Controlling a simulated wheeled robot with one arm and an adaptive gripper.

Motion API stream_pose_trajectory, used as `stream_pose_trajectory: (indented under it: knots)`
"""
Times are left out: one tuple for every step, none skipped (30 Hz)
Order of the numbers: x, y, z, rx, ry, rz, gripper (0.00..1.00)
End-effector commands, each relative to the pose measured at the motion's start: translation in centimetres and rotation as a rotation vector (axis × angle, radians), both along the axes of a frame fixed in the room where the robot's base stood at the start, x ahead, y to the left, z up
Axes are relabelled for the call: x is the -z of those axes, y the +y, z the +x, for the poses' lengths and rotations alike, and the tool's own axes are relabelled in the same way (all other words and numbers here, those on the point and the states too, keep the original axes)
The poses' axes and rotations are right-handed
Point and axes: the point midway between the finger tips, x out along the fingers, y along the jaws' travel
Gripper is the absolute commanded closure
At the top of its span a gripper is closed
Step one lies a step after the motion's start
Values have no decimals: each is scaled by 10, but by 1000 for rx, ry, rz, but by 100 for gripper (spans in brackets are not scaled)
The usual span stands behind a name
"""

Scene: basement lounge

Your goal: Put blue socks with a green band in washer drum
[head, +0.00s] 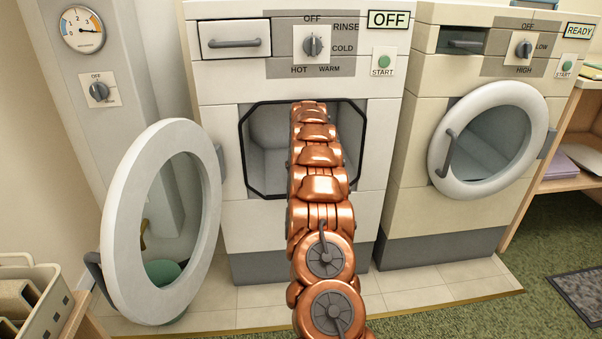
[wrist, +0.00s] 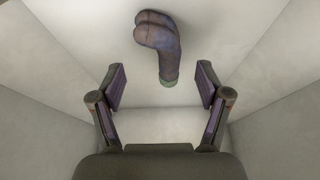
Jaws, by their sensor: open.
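The washer (head: 225,85) stands in the middle of the head view with its round door (head: 120,215) swung open to the left. My copper arm reaches into its drum opening (head: 262,150), so my gripper is hidden in the head view. In the wrist view my gripper (wrist: 160,82) is open and empty inside the pale drum (wrist: 250,60). The blue socks with a green band (wrist: 160,42) lie in the drum beyond the fingertips, with the green band end (wrist: 168,83) nearest the gap between them. The socks appear apart from both fingers.
A second machine (head: 400,165) with a closed round door (head: 487,140) stands to the right. A basket (head: 40,295) is at the lower left, and a wooden shelf (head: 565,185) is at the right edge. The open door and the opening's dark rim (head: 245,160) flank my arm.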

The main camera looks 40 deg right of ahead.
Motion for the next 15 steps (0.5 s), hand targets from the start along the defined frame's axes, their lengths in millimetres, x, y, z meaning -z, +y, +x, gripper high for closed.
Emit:
stream_pose_trajectory:
  knots:
    - [-14, 2, -2, 0, -4, -2, 24]
    - [-18, 3, -4, 0, -3, -2, 24]
    - [-21, 5, -6, -1, -2, -2, 24]
    - [-18, 5, -8, 0, 0, -1, 24]
    - [-17, 7, -9, 0, 1, -1, 24]
    - [-16, 8, -11, 0, 2, 0, 24]
    - [-16, 9, -13, 0, 1, 0, 24]
    - [-16, 10, -14, 0, 1, -1, 24]
    - [-18, 11, -15, 0, -2, -3, 24]
    - [-18, 12, -17, 1, -3, -3, 24]
    - [-18, 14, -18, 1, -2, -2, 24]
    - [-17, 16, -21, 0, 0, -1, 24]
    - [-16, 17, -23, 0, 1, 0, 24]
    - [-16, 19, -24, 0, 2, 0, 24]
    - [-16, 20, -26, -1, 1, -1, 24]
